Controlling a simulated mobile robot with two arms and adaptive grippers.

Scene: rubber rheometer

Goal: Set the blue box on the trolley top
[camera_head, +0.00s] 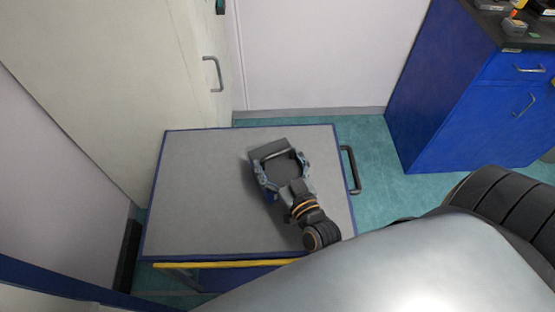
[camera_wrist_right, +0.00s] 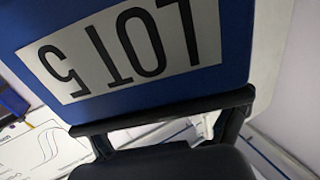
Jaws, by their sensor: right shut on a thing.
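The blue box (camera_wrist_right: 232,35) fills the upper part of the right wrist view. Its white label reads "LOT 5" upside down. A dark bar crosses in front of the box there. In the head view my right gripper (camera_head: 279,162) is over the trolley top (camera_head: 200,190), with its fingers spread around a dark grey piece that seems to be part of the box. The gripper is shut on the box. The arm hides much of it, and I cannot tell whether it touches the top. My left gripper is out of view.
The trolley top is grey with a blue rim and bare to the left of the gripper. A dark trolley handle (camera_head: 350,170) is at its right. A pale cabinet (camera_head: 120,80) stands at the left. A blue bench cabinet (camera_head: 450,105) stands at the right, with green floor (camera_head: 375,135) between.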

